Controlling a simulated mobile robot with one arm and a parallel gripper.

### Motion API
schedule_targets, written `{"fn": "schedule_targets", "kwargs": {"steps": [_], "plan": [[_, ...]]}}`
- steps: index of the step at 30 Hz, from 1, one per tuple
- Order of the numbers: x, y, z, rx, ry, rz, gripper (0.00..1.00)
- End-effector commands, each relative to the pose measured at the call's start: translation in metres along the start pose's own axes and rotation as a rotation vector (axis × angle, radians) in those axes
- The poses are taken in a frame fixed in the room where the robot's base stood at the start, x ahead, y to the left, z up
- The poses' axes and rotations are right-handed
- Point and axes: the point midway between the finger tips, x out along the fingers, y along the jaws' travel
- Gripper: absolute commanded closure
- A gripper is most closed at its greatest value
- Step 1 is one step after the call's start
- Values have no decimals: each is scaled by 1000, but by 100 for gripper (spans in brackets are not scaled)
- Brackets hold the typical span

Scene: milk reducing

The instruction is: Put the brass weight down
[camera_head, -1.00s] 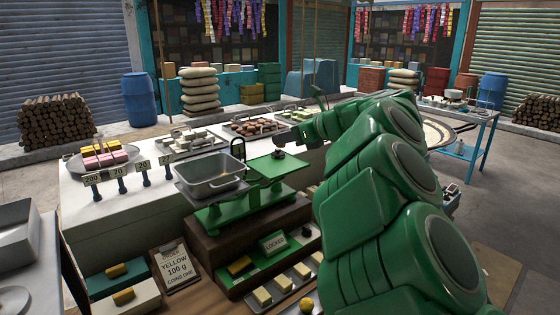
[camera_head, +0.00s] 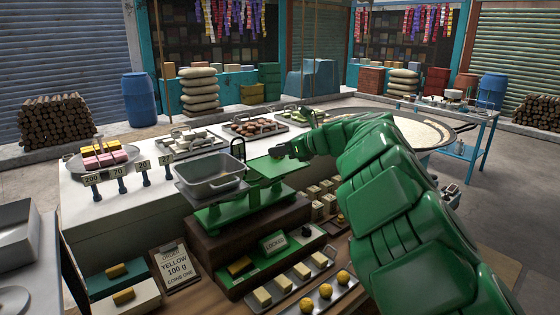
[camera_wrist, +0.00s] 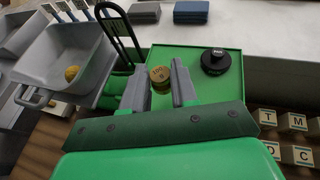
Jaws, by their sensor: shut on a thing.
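The brass weight (camera_wrist: 160,78) is a small gold cylinder between my gripper's (camera_wrist: 160,86) two grey fingers in the wrist view. My gripper is shut on it, over the green right-hand plate (camera_wrist: 228,88) of the balance scale. I cannot tell whether the weight touches the plate. A black weight (camera_wrist: 215,62) stands on the same plate, right of my gripper and apart from it. The scale's grey pan (camera_wrist: 65,55) is on the left with a yellow piece (camera_wrist: 71,73) in it. In the head view my gripper (camera_head: 282,152) is above the green plate (camera_head: 268,168); the brass weight is not distinguishable there.
The scale stands on a dark wooden base with a "LOCKED" sign (camera_head: 273,243). An order board (camera_head: 176,267) reads yellow 100 g. Trays of sweets (camera_head: 250,126) lie behind the scale. Lettered blocks (camera_wrist: 292,122) are right of the plate. A black upright frame (camera_wrist: 118,30) stands left of my gripper.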

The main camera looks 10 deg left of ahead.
Motion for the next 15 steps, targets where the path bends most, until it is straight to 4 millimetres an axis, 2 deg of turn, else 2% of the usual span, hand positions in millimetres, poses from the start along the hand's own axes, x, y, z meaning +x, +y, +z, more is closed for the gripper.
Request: {"fn": "schedule_targets", "kwargs": {"steps": [10,15], "plan": [[8,-4,-6,0,-2,1,100],[14,-3,-22,1,0,2,100]]}}
